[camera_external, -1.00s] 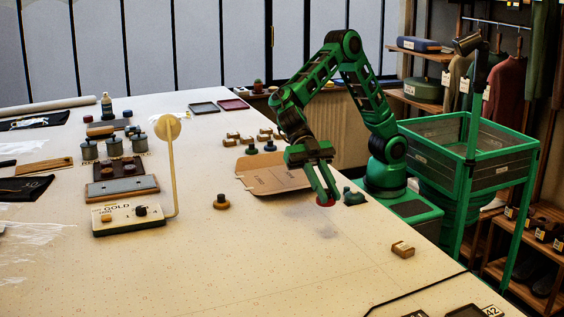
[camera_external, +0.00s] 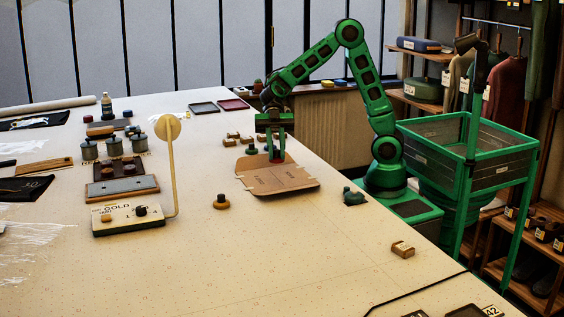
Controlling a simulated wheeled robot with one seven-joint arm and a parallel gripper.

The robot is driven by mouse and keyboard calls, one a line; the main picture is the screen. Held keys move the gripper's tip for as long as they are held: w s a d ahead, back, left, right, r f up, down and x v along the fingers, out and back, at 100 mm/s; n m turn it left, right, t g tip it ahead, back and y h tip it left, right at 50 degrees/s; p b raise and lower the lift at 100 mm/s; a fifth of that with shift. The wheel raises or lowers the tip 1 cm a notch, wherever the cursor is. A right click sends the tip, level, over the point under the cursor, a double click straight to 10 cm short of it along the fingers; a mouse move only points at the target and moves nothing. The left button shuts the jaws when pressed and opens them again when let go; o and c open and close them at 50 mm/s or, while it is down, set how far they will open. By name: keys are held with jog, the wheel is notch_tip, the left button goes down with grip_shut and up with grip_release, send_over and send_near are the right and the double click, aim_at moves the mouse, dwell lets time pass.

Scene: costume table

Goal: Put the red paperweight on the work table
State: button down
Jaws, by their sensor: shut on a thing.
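My gripper (camera_external: 276,157) is shut on the red paperweight (camera_external: 277,159), which shows as a small red patch between and behind the fingertips. It is over the far edge of a flat brown cardboard piece (camera_external: 285,180); I cannot tell whether it touches anything. The work table (camera_external: 260,260) is the large pale surface that spreads across the view. Much of the paperweight is hidden by the fingers.
A dark green weight (camera_external: 251,150) and several small wooden blocks (camera_external: 232,136) are close to my gripper. A lamp-like stand (camera_external: 170,170) rises at left. The front middle is clear.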

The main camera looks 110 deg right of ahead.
jog(key=s+d+r+m+t+h, duration=0.1)
jog(key=s+d+m+t+h, duration=0.3)
jog(key=s+d, duration=1.75)
jog(key=m+y, duration=0.1)
send_over(289, 147)
jog(key=shift+t, duration=0.4)
jog(key=f, duration=0.6)
jog(key=shift+w+a+f, duration=0.15)
jog(key=shift+a+f, duration=0.1)
jog(key=shift+f, duration=2.05)
jog(key=shift+f, duration=0.1)
jog(key=c, duration=1.6)
grip_release()
